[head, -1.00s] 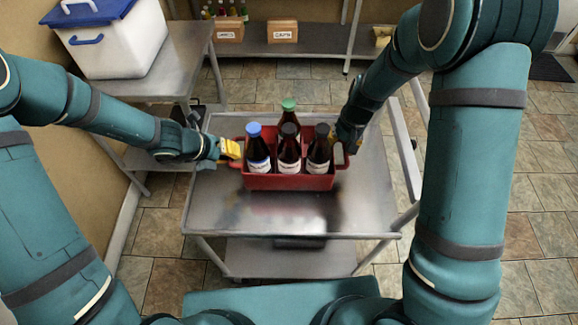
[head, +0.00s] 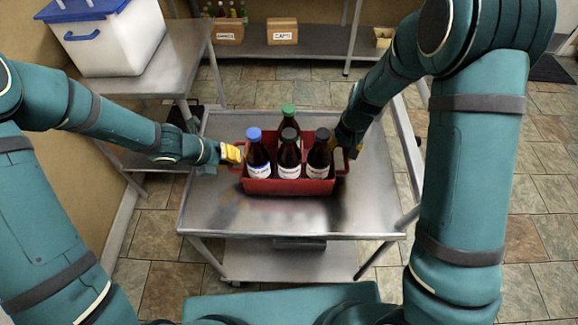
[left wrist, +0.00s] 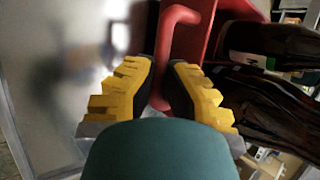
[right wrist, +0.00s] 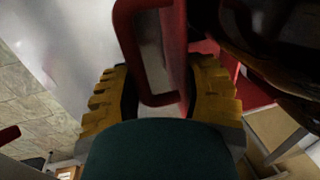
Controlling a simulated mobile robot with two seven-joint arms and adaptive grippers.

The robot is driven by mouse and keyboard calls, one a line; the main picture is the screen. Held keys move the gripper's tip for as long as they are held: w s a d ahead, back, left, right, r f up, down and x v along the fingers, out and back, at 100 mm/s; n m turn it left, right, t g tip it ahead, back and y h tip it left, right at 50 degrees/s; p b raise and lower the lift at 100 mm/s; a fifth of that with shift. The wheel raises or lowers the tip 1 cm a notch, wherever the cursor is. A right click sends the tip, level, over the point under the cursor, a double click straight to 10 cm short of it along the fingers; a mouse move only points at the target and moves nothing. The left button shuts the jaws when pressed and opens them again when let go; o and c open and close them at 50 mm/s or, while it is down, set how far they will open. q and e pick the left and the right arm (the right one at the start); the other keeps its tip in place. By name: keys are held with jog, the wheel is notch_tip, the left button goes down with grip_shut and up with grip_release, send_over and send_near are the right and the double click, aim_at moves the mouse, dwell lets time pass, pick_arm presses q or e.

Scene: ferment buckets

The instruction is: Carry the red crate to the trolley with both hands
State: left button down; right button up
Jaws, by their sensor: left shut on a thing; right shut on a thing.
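The red crate (head: 290,187) holds several dark bottles, one with a blue cap and one with a green cap. It is upright over the top of the metal trolley (head: 225,212); I cannot tell whether it touches the surface. My left gripper (head: 238,154) is shut on the crate's left handle, which passes between its yellow fingers (left wrist: 163,75) in the left wrist view. My right gripper (head: 346,148) is at the right handle, partly hidden in the head view. In the right wrist view its fingers (right wrist: 160,85) close around the red handle (right wrist: 128,35).
A metal table (head: 180,62) at the left carries a white box with a blue lid (head: 110,42). A shelf (head: 295,48) at the back holds small cardboard boxes and bottles. The trolley top is bare in front of the crate.

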pick_arm(q)
jog(key=shift+d+f+b, duration=0.4)
jog(key=shift+b, duration=0.05)
pick_arm(e)
jog(key=shift+a+f, duration=0.3)
jog(key=shift+f, duration=0.15)
pick_arm(q)
jog(key=c, duration=1.2)
grip_release()
jog(key=shift+s+a, duration=0.1)
pick_arm(e)
jog(key=o, duration=1.2)
pick_arm(q)
jog(key=shift+o, duration=0.3)
pick_arm(e)
jog(key=shift+o, duration=0.5)
pick_arm(q)
jog(key=shift+a, duration=0.1)
pick_arm(e)
jog(key=shift+s+d, duration=0.1)
jog(key=shift+d, duration=0.05)
jog(key=shift+d, duration=0.1)
jog(key=shift+r, duration=0.1)
pick_arm(q)
jog(key=v, duration=1.2)
pick_arm(e)
notch_tip(320, 180, up, 12)
jog(key=d, duration=0.2)
jog(key=shift+f, duration=0.2)
